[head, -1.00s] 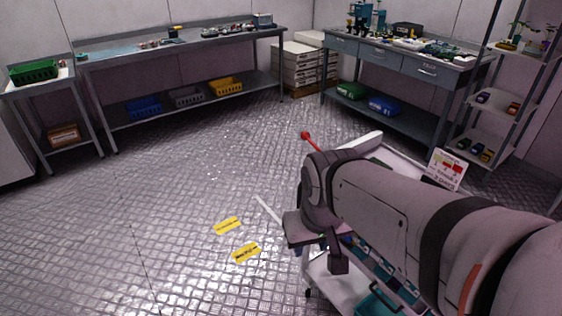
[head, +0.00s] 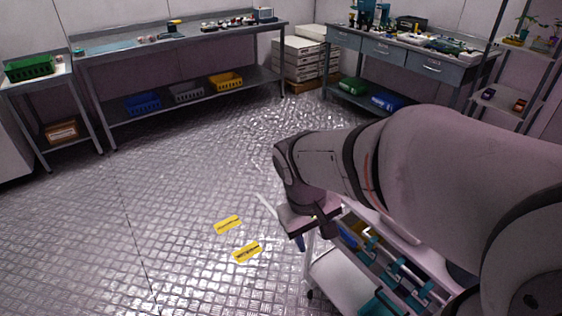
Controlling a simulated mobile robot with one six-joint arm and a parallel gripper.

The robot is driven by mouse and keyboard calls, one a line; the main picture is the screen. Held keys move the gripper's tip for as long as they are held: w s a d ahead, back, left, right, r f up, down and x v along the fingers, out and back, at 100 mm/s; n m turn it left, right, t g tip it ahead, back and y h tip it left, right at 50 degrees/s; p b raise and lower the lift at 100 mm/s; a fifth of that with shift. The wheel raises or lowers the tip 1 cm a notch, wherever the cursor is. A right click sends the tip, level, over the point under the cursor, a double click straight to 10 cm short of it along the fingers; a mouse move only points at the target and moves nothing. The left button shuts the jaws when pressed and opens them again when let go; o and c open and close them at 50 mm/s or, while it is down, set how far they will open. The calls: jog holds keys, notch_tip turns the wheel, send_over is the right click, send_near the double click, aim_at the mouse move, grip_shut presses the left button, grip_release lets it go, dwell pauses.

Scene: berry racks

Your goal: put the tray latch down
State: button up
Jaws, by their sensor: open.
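The white cart (head: 345,278) stands at lower right, partly covered by my arm. I cannot pick out the tray latch for certain; no red-knobbed lever shows now, and my arm covers much of the cart's top. My gripper (head: 312,222) is at the cart's near left corner, pointing down and open. Its fingertips are hard to make out, and I see nothing held in it. A thin pale bar (head: 266,206) shows just left of my gripper.
Teal-handled items (head: 385,262) sit on the cart. Yellow floor labels (head: 228,224) lie left of it. A long bench (head: 180,42) and a drawer bench (head: 385,50) stand along the back. The floor between is clear.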

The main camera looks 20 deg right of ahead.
jog(key=w+d+f+n+g+h, duration=0.2)
jog(key=w+d+f+n+h, duration=0.2)
jog(key=w+f+n+h, duration=0.15)
jog(key=w+d+f+n+g+h, duration=0.1)
jog(key=w+d+f+n+h, duration=0.35)
jog(key=w+f, duration=0.25)
jog(key=w+a+f+n+t+h, duration=0.2)
jog(key=w+f+n+t, duration=0.25)
jog(key=f, duration=0.35)
jog(key=w+a+f+n+t+h, duration=0.1)
jog(key=w+f+n+t+h, duration=0.35)
jog(key=f, duration=0.45)
jog(key=w+d+n+y, duration=0.1)
jog(key=w+d, duration=0.1)
jog(key=d, duration=0.5)
jog(key=shift+w+y, duration=0.25)
jog(key=shift+y, duration=0.1)
grip_shut()
